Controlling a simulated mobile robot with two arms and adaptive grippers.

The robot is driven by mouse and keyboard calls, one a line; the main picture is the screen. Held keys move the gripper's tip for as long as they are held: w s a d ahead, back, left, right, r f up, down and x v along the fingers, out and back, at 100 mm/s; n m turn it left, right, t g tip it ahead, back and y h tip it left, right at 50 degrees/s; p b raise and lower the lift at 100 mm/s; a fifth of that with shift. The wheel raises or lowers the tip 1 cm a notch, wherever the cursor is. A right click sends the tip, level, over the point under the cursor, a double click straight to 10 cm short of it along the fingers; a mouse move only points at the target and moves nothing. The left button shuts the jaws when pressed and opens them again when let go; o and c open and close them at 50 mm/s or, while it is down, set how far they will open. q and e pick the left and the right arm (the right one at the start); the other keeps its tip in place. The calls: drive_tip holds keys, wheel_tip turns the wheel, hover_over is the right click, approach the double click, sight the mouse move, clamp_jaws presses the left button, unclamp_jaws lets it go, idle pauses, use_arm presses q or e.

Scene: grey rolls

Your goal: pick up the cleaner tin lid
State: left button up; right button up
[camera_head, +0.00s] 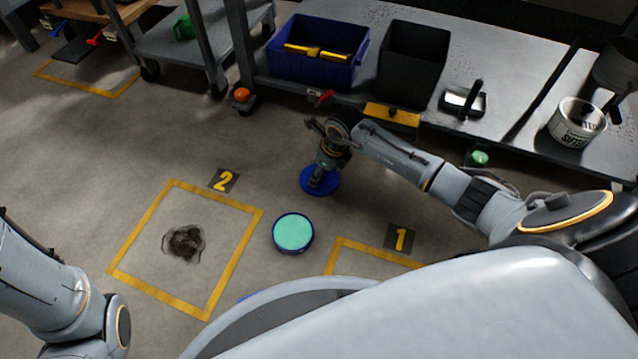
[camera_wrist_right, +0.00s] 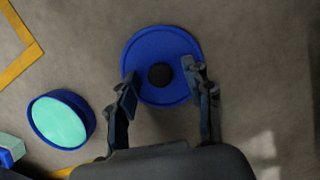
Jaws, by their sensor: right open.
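The cleaner tin lid, a blue disc (camera_head: 331,187) with a black knob, lies flat on the grey floor. It also shows in the right wrist view (camera_wrist_right: 160,42). My right gripper (camera_wrist_right: 160,71) is open over the lid, its fingers on either side of the knob. In the head view the right gripper (camera_head: 320,178) hides part of the lid. A round blue tin (camera_head: 293,233) with turquoise contents stands open beside the lid, and it shows in the wrist view too (camera_wrist_right: 62,119). My left arm shows at lower left, but its gripper is out of view.
A yellow floor square marked 2 (camera_head: 165,290) surrounds a dark stain (camera_head: 184,243). A second yellow outline lies by the number 1 plate (camera_head: 399,237). A low grey bench (camera_head: 520,70) with a blue crate (camera_head: 318,75) and a black bin (camera_head: 413,62) stands beyond the lid.

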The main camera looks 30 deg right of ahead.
clamp_jaws()
idle(0.3)
